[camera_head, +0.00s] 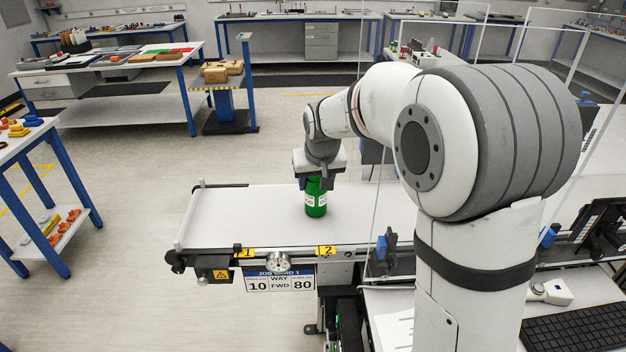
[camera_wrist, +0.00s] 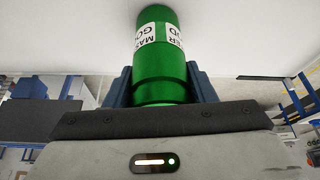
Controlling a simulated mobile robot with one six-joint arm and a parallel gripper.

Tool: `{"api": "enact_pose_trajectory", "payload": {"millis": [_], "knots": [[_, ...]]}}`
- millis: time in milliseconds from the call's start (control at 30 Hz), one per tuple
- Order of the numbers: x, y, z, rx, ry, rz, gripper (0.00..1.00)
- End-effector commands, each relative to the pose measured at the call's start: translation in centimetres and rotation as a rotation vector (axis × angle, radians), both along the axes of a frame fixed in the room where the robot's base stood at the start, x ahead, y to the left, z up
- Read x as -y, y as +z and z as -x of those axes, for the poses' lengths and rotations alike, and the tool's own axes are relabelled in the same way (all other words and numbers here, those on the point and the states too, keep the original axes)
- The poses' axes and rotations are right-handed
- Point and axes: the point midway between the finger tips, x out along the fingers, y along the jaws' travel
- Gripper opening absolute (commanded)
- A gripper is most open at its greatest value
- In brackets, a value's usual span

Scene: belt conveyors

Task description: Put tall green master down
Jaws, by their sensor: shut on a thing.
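The tall green master (camera_head: 316,203) is a green cylinder with a white label, upright at the white belt (camera_head: 250,212) of the conveyor. My gripper (camera_head: 316,183) is above it and shut on its upper part. In the wrist view the green master (camera_wrist: 160,60) sits between the two dark fingers of my gripper (camera_wrist: 160,88), its label partly readable as "MASTER GOOD". Its lower end is at or very near the belt surface; I cannot tell whether it touches.
The conveyor's front rail carries yellow tags 1 (camera_head: 244,253) and 2 (camera_head: 326,251) and a job card (camera_head: 279,280). The belt left of the green master is clear. A clear panel edge and a blue-black sensor bracket (camera_head: 386,246) stand to the right.

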Motion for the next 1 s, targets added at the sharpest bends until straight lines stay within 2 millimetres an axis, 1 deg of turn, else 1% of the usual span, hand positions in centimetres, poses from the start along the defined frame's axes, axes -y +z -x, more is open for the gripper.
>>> {"api": "enact_pose_trajectory", "payload": {"millis": [100,133,400,633,767,867,1000], "knots": [[0.0,-0.3,0.0,0.002,0.0,0.0,0.13],[0.0,-0.4,0.0,0.0,0.0,0.0,0.51],[0.1,-0.3,0.0,0.0,-0.001,0.0,0.72],[0.1,-0.1,0.0,0.0,-0.001,0.001,0.72],[0.1,0.6,0.1,0.003,-0.002,-0.001,0.72],[0.2,2.2,0.8,0.005,-0.002,-0.002,0.72],[0.4,5.1,2.0,0.005,-0.002,-0.002,0.72]]}}
